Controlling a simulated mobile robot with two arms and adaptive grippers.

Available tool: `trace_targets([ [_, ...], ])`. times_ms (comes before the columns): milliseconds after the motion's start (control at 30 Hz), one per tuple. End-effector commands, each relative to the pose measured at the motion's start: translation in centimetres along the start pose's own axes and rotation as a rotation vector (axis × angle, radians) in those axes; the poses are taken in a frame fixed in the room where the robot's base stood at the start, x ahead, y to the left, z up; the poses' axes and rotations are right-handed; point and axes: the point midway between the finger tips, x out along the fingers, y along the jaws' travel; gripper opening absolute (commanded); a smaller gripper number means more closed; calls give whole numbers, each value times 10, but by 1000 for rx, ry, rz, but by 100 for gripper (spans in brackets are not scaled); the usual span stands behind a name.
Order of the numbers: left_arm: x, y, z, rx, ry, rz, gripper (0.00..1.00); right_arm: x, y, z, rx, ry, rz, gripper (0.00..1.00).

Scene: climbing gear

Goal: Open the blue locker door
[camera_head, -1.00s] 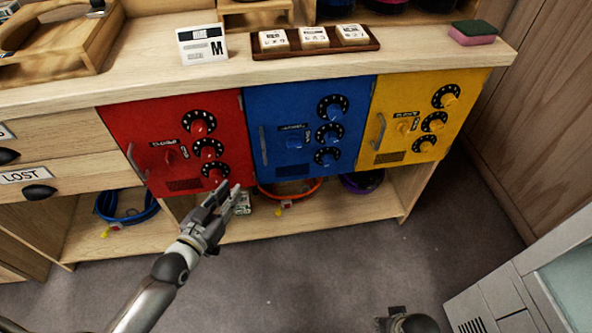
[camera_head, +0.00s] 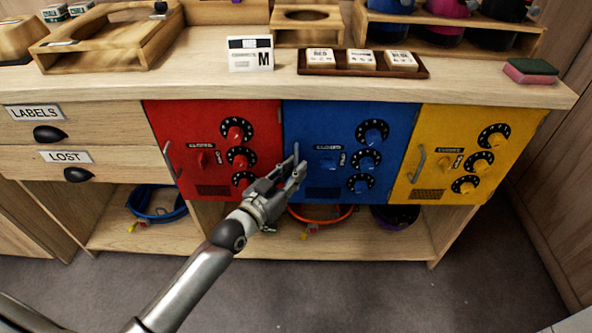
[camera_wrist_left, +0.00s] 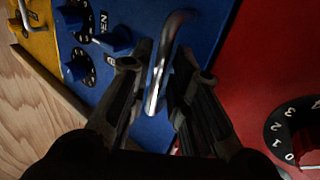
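The blue locker door (camera_head: 300,120) is shut, flush between the red and yellow doors. Three round numbered dials run down its right side, with a blue latch knob (camera_head: 328,163) left of them. Its metal handle (camera_head: 296,153) stands upright near the door's left edge. My left gripper (camera_head: 296,173) is at the handle's lower part. In the left wrist view, the handle (camera_wrist_left: 160,75) lies between the two parted fingers of my left gripper (camera_wrist_left: 160,85), with a gap visible beside it. My right gripper is out of view.
The red locker door (camera_head: 215,125) and yellow locker door (camera_head: 455,135) are shut on either side. The wooden countertop (camera_head: 200,85) overhangs above. An open shelf below holds an orange ring (camera_head: 325,220) and a blue one (camera_head: 150,210). Grey floor lies clear in front.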

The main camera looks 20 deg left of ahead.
Motion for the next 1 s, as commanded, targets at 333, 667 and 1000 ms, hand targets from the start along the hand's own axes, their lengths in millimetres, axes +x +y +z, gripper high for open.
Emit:
trace_targets([
  [333,11,1,0,-2,-1,1,19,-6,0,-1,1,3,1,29],
  [667,11,0,0,-1,-1,1,0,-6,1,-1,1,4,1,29],
  [1000,11,2,0,-2,-1,0,0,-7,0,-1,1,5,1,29],
])
